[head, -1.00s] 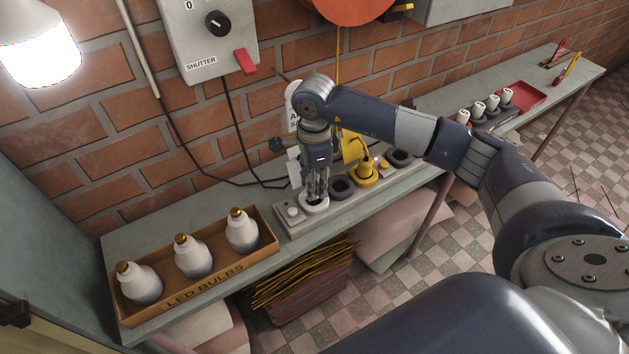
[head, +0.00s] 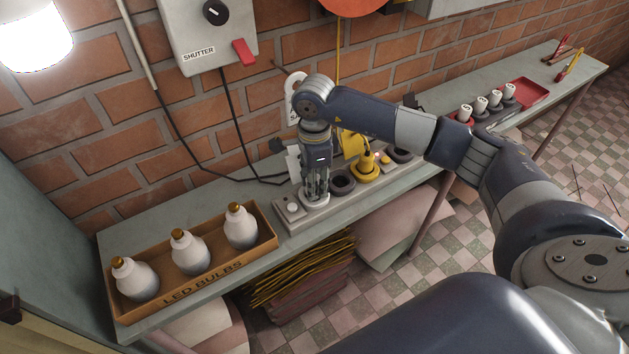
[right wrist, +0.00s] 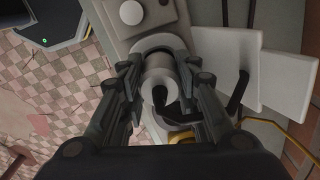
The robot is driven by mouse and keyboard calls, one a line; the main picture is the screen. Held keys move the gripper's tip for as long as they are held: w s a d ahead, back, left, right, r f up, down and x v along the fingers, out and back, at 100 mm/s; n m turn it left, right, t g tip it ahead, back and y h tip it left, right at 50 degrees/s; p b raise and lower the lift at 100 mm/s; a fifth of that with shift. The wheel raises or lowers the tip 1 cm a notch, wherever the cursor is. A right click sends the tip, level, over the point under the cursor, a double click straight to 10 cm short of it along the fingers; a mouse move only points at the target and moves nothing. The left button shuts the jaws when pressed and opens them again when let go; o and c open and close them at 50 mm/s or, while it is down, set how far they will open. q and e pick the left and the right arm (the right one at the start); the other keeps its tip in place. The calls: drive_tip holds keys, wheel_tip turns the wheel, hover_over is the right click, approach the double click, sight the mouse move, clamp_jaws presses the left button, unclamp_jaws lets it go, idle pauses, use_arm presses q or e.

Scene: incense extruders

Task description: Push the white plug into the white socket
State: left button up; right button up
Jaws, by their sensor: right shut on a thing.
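The white socket (head: 314,205) is a round ring near the left end of the grey socket strip (head: 281,226) on the bench. My right gripper (head: 316,195) points down right over it. In the right wrist view the right gripper (right wrist: 160,88) is shut on the white plug (right wrist: 158,66), a pale cylinder between the fingers. The plug lines up with the white socket (right wrist: 158,42) and its end is at or inside the ring. The fingers hide how deep it sits. My left gripper is out of view.
A box of LED bulbs (head: 208,264) is at the left.

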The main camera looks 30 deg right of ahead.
drive_tip(key=shift+f+b, duration=0.4)
drive_tip(key=shift+f, duration=0.1)
drive_tip(key=o, duration=1.1)
drive_tip(key=shift+o, duration=0.2)
